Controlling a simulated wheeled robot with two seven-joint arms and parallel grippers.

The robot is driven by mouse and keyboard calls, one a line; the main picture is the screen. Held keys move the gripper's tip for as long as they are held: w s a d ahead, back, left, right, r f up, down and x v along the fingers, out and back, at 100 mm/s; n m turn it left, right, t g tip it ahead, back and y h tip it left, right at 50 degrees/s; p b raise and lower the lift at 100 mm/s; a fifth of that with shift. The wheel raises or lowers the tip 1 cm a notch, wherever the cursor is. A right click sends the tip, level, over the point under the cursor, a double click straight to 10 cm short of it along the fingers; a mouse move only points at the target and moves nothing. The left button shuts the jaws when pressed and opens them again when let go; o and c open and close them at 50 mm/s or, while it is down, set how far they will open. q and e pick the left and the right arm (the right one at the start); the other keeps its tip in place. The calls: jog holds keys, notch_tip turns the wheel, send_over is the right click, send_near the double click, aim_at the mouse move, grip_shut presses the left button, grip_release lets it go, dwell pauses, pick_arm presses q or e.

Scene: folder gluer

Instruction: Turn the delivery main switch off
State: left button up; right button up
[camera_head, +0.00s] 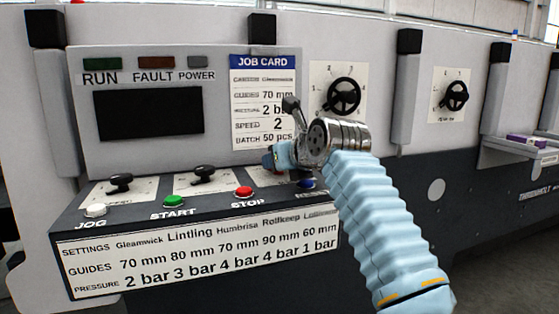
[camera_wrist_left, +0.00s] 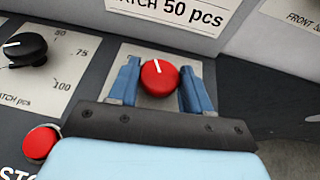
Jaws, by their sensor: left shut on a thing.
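A red round knob (camera_wrist_left: 160,77) with a white pointer line sits on a pale plate on the sloped console in the left wrist view. Its pointer is near the top, tilted slightly left. The blue fingers of my left gripper (camera_wrist_left: 159,82) stand on either side of it, shut on it. Any label on its plate is hidden. My right gripper is not in view.
Left of the knob are a black batch dial (camera_wrist_left: 27,49) and the red STOP button (camera_wrist_left: 41,143). The console also holds a green START button (camera_head: 174,201), a white JOG button (camera_head: 95,211) and a blue button (camera_head: 306,184). A handwheel (camera_head: 343,96) is on the panel behind.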

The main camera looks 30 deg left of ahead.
pick_arm(q)
jog(key=shift+w+d+r+n+g+y, duration=0.1)
jog(key=shift+n+g+y, duration=0.35)
jog(key=shift+n+g, duration=0.35)
jog(key=shift+w+n+g+y, duration=0.1)
jog(key=shift+n+g+y, duration=0.35)
jog(key=shift+n+g, duration=0.35)
jog(key=o, duration=1)
jog(key=shift+c, duration=0.2)
jog(key=v, duration=1.4)
jog(key=shift+w, duration=0.2)
